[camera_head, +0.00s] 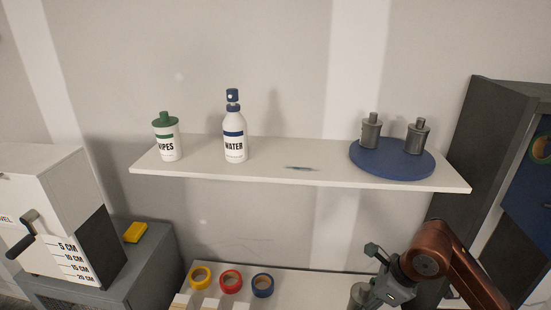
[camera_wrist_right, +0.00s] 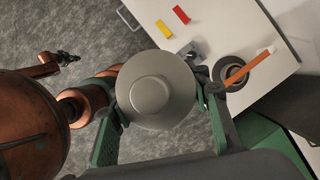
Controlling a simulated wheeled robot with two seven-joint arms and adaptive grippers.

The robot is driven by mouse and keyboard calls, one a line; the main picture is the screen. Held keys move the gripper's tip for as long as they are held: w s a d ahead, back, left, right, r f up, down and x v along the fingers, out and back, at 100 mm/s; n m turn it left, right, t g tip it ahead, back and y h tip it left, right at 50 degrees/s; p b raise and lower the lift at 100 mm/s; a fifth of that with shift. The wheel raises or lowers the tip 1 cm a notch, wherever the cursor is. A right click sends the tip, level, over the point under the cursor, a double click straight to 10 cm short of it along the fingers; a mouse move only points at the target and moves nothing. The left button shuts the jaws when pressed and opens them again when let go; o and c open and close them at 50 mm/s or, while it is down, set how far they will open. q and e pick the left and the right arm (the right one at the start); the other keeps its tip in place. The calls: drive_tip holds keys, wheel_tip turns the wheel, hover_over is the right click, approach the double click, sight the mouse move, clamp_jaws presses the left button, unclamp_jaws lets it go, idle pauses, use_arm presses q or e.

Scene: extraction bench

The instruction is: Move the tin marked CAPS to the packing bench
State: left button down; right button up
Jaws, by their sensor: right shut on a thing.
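My right gripper (camera_head: 372,278) is low at the right of the head view, below the shelf. It is shut on a grey metal tin (camera_head: 357,295) with a round shoulder and cap. In the right wrist view the tin (camera_wrist_right: 150,90) is seen from above between the green fingers. No marking shows on it. Two similar grey tins, (camera_head: 371,131) and (camera_head: 417,136), stand on a blue round turntable (camera_head: 392,168) on the shelf; their markings cannot be read. My left gripper (camera_wrist_right: 68,57) shows small at the left of the wrist view, its jaws too small to judge.
The white shelf (camera_head: 290,177) also holds a WIPES tub (camera_head: 166,143) and a WATER bottle (camera_head: 235,141). Below are yellow, red and blue tape rolls (camera_head: 231,282) on a white surface. The wrist view shows a white tabletop (camera_wrist_right: 225,30) with red and yellow blocks, close beside the gripper.

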drive_tip(key=w+a+f+n+g+h, duration=0.1)
drive_tip(key=w+f+n+g, duration=0.65)
drive_tip(key=n, duration=0.85)
drive_tip(key=s+a+f+n+t+h, duration=0.1)
drive_tip(key=s+a+f+n, duration=0.1)
drive_tip(key=a+n, duration=0.15)
drive_tip(key=s+d+f+n+h, duration=0.1)
drive_tip(key=s+d+f+n, duration=0.2)
drive_tip(key=s, duration=0.5)
drive_tip(key=shift+s+d+f+n+h, duration=0.25)
drive_tip(key=shift+d+f+n+h, duration=0.15)
drive_tip(key=shift+f+n, duration=0.3)
drive_tip(key=shift+s+f+b, duration=0.1)
drive_tip(key=shift+f+b, duration=0.6)
drive_tip(key=shift+f, duration=0.05)
clamp_jaws()
wheel_tip(320, 180, down, 16)
drive_tip(key=b, duration=1.5)
drive_tip(key=shift+w+f+b, duration=0.2)
drive_tip(key=shift+f+b, duration=0.05)
drive_tip(key=shift+b, duration=0.15)
drive_tip(key=shift+s, duration=0.15)
